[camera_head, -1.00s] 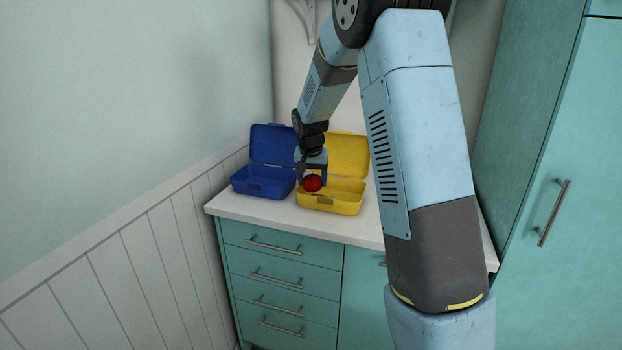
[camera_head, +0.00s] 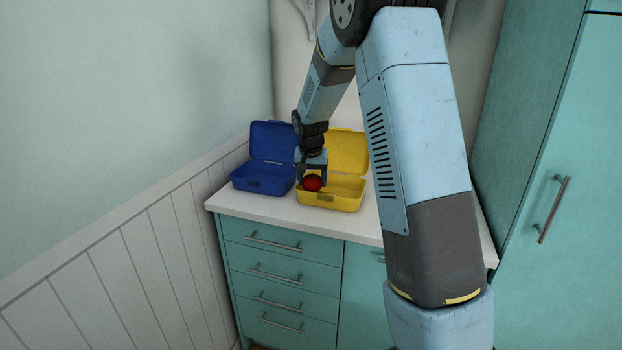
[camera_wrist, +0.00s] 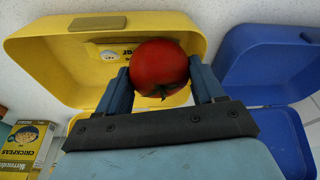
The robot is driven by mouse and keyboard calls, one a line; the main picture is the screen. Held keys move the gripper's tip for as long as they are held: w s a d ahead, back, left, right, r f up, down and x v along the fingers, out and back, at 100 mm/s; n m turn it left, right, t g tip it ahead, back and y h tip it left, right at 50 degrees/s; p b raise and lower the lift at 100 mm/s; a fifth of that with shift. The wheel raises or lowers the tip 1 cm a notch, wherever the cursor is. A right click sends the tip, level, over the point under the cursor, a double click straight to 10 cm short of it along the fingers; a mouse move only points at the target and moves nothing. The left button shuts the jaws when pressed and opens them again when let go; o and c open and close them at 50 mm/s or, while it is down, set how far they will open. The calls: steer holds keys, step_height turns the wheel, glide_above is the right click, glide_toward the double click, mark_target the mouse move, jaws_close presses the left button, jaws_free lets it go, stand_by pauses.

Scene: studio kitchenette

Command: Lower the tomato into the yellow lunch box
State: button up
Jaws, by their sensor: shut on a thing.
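The red tomato (camera_head: 312,183) is held between the fingers of my gripper (camera_head: 312,178). In the wrist view the tomato (camera_wrist: 160,68) sits between my two blue fingertips (camera_wrist: 158,82). The yellow lunch box (camera_head: 333,203) stands on the counter with its lid up at the back. The tomato is over the left part of its open tray in the head view. Whether the tomato touches the floor of the box cannot be told, as the front wall and my fingers hide that spot. The wrist view also shows the yellow box (camera_wrist: 45,62).
A blue lunch box (camera_head: 262,184) with its lid open stands close on the left; it shows at the right of the wrist view (camera_wrist: 275,60). A chickpeas carton (camera_wrist: 25,145) stands at the lower left there. The white counter (camera_head: 285,212) has bare room along its front edge.

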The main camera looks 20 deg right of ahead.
steer(key=shift+f, duration=0.6)
stand_by(0.5)
steer(key=o, duration=1.2)
steer(key=shift+c, duration=0.2)
